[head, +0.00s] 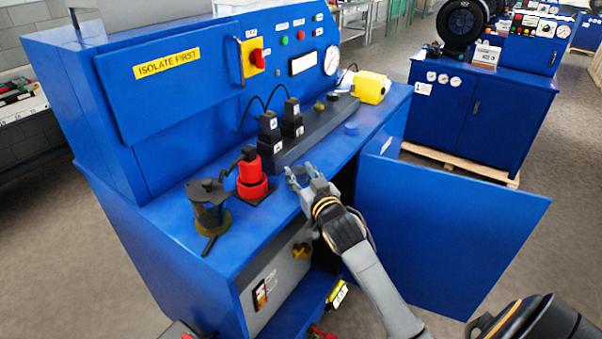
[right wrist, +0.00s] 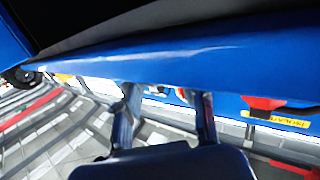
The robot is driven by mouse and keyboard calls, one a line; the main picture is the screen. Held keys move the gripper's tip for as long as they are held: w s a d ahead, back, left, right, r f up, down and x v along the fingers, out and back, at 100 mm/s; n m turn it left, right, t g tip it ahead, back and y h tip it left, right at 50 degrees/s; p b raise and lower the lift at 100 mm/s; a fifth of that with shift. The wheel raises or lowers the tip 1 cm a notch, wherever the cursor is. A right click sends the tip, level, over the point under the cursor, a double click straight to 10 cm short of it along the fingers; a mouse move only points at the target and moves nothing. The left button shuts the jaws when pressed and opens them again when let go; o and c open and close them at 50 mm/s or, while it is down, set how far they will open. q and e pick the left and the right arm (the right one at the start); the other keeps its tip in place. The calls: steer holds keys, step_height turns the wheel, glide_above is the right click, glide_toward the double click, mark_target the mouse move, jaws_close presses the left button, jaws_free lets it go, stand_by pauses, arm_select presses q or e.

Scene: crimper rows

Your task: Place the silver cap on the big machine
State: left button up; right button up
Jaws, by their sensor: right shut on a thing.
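The large blue machine (head: 150,108) fills the left and middle of the head view, with a yellow "ISOLATE FIRST" label and a flat blue worktop. My right gripper (head: 298,171) is over the front edge of this worktop, right of the red bottle-shaped part. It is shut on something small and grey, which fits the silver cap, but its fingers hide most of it. In the right wrist view its two fingers (right wrist: 168,98) stand apart, with a glossy blue surface beyond their tips. No other silver cap is clear.
An open blue door (head: 450,225) stands right of my arm. Another blue cabinet (head: 468,110) carries a black round machine.

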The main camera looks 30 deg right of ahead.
steer(key=o, duration=0.7)
steer(key=shift+f, duration=0.1)
steer(key=shift+o, duration=0.2)
steer(key=shift+r, duration=0.2)
steer(key=shift+s+a+f, duration=0.1)
steer(key=shift+s+f, duration=0.05)
steer(key=shift+s, duration=0.2)
steer(key=b+v, duration=0.2)
steer(key=v, duration=0.9)
steer(key=shift+s, duration=0.2)
